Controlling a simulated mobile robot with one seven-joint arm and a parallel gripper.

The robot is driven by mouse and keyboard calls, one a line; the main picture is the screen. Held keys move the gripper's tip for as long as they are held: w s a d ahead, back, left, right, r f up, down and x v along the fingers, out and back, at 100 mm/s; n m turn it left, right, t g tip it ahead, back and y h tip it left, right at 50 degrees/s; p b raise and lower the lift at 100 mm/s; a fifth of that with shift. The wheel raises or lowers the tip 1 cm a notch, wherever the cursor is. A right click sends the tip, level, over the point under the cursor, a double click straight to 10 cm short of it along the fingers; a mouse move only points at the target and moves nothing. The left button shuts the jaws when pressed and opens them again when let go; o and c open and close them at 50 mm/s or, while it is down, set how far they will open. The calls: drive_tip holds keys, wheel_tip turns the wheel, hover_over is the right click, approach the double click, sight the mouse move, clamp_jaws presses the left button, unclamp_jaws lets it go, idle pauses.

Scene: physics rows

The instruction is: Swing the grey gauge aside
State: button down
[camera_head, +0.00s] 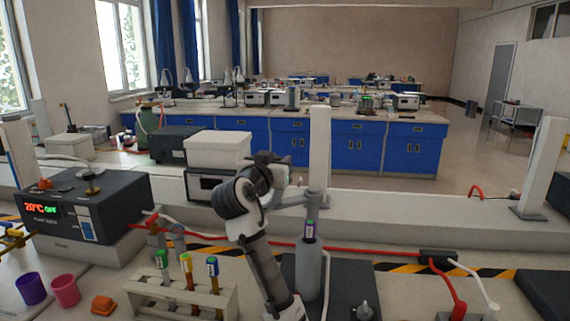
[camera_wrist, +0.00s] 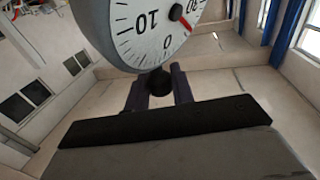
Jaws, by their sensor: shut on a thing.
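The grey gauge (camera_wrist: 120,40) fills the top of the wrist view. Its white dial has black marks, the numbers 10 and 0, and a red pointer. A short dark stub shows under its rim. My gripper (camera_wrist: 160,84) has its two dark fingers on either side of this stub, shut on it. In the head view my arm rises from the bottom middle and bends near a grey post (camera_head: 315,205) with a grey side bar. The gauge dial and my fingertips cannot be made out there, hidden by my wrist.
A tube rack (camera_head: 182,299) with several capped tubes stands left of my arm, near purple and pink cups (camera_head: 66,290). A heater box (camera_head: 85,215) is at left. A grey cylinder (camera_head: 309,272) stands close right of my arm. Red hoses (camera_head: 375,255) cross the bench.

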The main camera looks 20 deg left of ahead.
drive_tip(key=shift+w+a+m+g+h+p, duration=0.15)
drive_tip(key=shift+w+a+m+h, duration=0.35)
drive_tip(key=shift+m+h, duration=0.55)
drive_tip(key=shift+w+a+m+g+h+p, duration=0.15)
drive_tip(key=shift+w+a+m+h, duration=0.35)
drive_tip(key=shift+h, duration=0.9)
drive_tip(key=shift+w+a+m+g+h, duration=0.25)
drive_tip(key=shift+w+m+h, duration=0.5)
drive_tip(key=shift+h, duration=0.5)
drive_tip(key=c, duration=1.2)
unclamp_jaws()
drive_tip(key=shift+c, duration=0.2)
drive_tip(key=b+v, duration=0.4)
drive_tip(key=v, duration=0.9)
drive_tip(key=shift+s+a, duration=0.25)
drive_tip(key=shift+s, duration=0.1)
drive_tip(key=shift+f, duration=0.1)
